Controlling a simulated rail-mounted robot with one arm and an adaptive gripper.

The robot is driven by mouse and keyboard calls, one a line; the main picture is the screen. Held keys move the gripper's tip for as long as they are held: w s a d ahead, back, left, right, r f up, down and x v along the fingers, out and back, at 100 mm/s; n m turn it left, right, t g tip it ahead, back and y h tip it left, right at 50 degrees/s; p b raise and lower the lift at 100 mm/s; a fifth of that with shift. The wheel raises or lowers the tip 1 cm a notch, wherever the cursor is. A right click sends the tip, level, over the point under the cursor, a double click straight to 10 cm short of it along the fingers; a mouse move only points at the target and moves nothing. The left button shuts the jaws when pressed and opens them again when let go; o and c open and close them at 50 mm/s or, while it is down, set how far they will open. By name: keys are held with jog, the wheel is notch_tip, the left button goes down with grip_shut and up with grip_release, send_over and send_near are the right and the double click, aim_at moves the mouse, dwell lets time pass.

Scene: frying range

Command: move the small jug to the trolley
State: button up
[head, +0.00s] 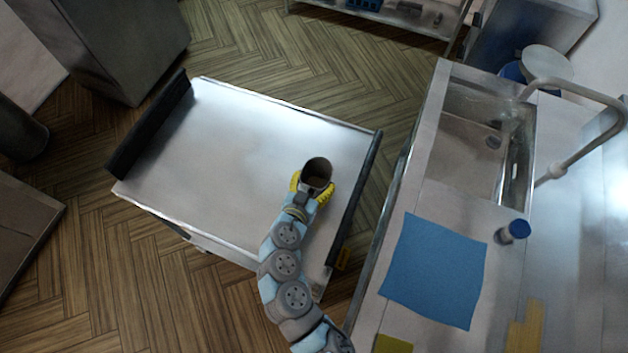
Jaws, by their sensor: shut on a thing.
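The small jug (317,171) is dark, with its open top facing up toward the camera. It is between the yellow fingers of my gripper (314,187), which is shut on it. The jug and gripper are over the right part of the trolley (230,140), a bare metal top with dark bars at its left and right ends. From this view I cannot tell whether the jug touches the trolley top or is held above it. The jug's lower part is hidden by the gripper.
A steel counter with a sink (465,150) and a curved tap (590,95) stands to the right. On it lie a blue cloth (435,270) and a blue-capped container (514,231). The trolley's left and middle are clear. A grey cabinet (120,45) stands at the back left.

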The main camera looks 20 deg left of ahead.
jog(key=shift+f, duration=0.15)
jog(key=o, duration=1.1)
jog(key=shift+r, duration=0.25)
jog(key=shift+s, duration=0.25)
jog(key=shift+b+v, duration=0.85)
jog(key=shift+v, duration=4.9)
